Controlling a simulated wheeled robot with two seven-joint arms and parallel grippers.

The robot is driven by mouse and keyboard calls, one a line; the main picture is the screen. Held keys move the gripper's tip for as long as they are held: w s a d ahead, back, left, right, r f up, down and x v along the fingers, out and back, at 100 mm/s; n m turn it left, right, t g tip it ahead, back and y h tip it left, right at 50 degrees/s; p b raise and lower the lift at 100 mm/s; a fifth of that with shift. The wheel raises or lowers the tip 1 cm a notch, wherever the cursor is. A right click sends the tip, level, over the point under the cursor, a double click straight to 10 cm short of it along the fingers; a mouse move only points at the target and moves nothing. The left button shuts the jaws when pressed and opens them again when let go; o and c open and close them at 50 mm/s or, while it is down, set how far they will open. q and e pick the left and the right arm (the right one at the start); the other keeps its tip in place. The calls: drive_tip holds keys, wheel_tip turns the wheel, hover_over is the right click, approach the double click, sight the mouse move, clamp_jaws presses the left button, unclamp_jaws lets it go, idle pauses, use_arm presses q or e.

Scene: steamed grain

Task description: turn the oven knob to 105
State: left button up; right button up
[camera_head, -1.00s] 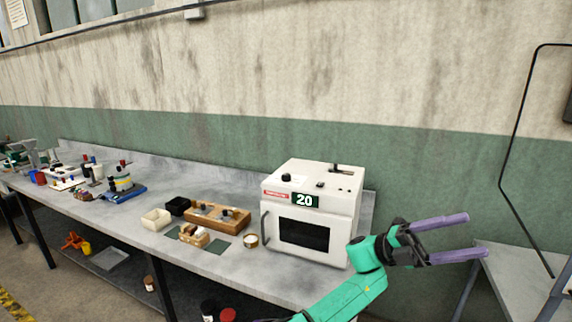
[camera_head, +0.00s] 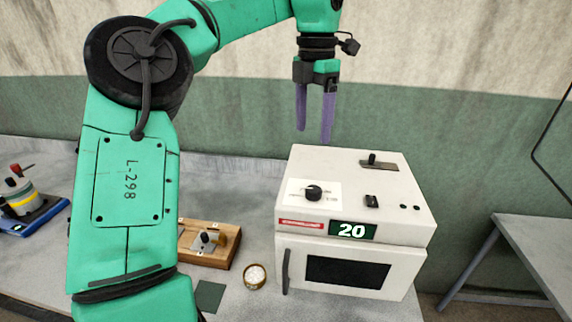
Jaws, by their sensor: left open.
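The white oven (camera_head: 352,262) stands on the bench, with its display (camera_head: 352,231) reading 20. The black oven knob (camera_head: 313,192) sits on a white dial plate on the oven's top, toward the left. My left gripper (camera_head: 313,138) points down with its two purple fingers apart and empty. In the picture it is above the back left edge of the oven top, apart from the knob. My right gripper is not in view.
A wooden block (camera_head: 208,246) with metal parts and a small round container (camera_head: 255,276) stand left of the oven. A black lever (camera_head: 372,158) rises from the oven's top. A grey table (camera_head: 540,245) is at right.

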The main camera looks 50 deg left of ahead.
use_arm(q)
approach(313, 189)
drive_tip(key=shift+s+d+f, duration=0.2)
drive_tip(key=shift+s+d, duration=0.05)
drive_tip(key=shift+d, duration=0.45)
drive_tip(key=f, duration=0.2)
drive_tip(key=a+f+p, duration=0.1)
drive_tip(key=f, duration=0.2)
drive_tip(key=w+f, duration=0.1)
drive_tip(key=f, duration=0.1)
drive_tip(key=shift+a+f+p, duration=0.35)
drive_tip(key=shift+a+f, duration=0.05)
drive_tip(key=shift+s+d+f, duration=0.1)
drive_tip(key=shift+d+f, duration=0.05)
drive_tip(key=shift+f, duration=0.15)
drive_tip(key=shift+s+d, duration=0.15)
drive_tip(key=shift+d, duration=0.1)
drive_tip(key=shift+r, duration=0.1)
drive_tip(key=shift+c, duration=0.7)
drive_tip(key=shift+a, duration=0.15)
clamp_jaws()
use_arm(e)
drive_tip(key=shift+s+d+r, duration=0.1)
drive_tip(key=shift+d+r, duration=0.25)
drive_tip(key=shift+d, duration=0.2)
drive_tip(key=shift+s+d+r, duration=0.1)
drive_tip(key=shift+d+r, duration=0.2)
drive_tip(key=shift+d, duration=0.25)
